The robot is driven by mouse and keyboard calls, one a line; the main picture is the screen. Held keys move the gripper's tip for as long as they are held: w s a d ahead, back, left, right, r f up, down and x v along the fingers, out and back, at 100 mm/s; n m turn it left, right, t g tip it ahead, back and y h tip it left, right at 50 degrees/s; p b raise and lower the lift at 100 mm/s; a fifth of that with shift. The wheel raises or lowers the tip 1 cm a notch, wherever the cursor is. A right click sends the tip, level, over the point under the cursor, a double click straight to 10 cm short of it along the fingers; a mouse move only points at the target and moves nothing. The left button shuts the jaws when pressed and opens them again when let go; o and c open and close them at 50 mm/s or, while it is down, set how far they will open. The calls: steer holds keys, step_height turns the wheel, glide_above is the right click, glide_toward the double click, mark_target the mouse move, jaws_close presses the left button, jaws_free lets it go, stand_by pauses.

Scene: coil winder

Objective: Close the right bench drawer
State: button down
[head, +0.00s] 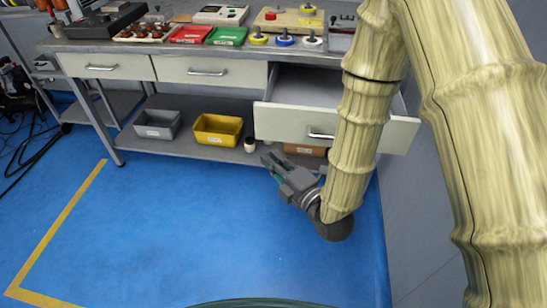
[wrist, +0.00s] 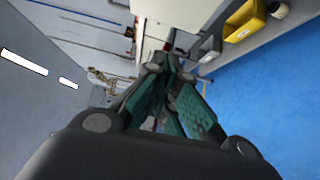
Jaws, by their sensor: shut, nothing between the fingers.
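The right bench drawer (head: 283,122) is pulled well out of the workbench, with its inside (head: 310,90) in sight. Its pale front has a metal handle (head: 318,135), partly hidden behind my arm. My arm crosses the right part of the drawer in the head view. My gripper (head: 269,160) is below the drawer front in the head view, left of the handle, and appears apart from it. In the wrist view my gripper (wrist: 168,62) is shut and empty, with a pale panel beyond its tips that I cannot identify for certain.
The middle drawer (head: 210,72) and left drawer (head: 105,66) are shut. A yellow bin (head: 217,130) and grey bin (head: 157,124) stand on the lower shelf. Trays and coils cover the bench top. A grey wall is close on the right. The blue floor (head: 180,220) in front is clear.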

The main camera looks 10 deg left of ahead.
mark_target(260, 133)
steer(key=shift+w+a+b, duration=0.1)
steer(key=shift+w+a, duration=0.8)
steer(key=shift+w, duration=0.7)
steer(key=shift+w+a+b, duration=0.1)
steer(key=shift+w+a, duration=0.85)
steer(key=shift+w, duration=0.65)
steer(key=shift+w+a+b, duration=0.1)
steer(key=shift+w+a, duration=0.8)
steer(key=shift+w, duration=0.7)
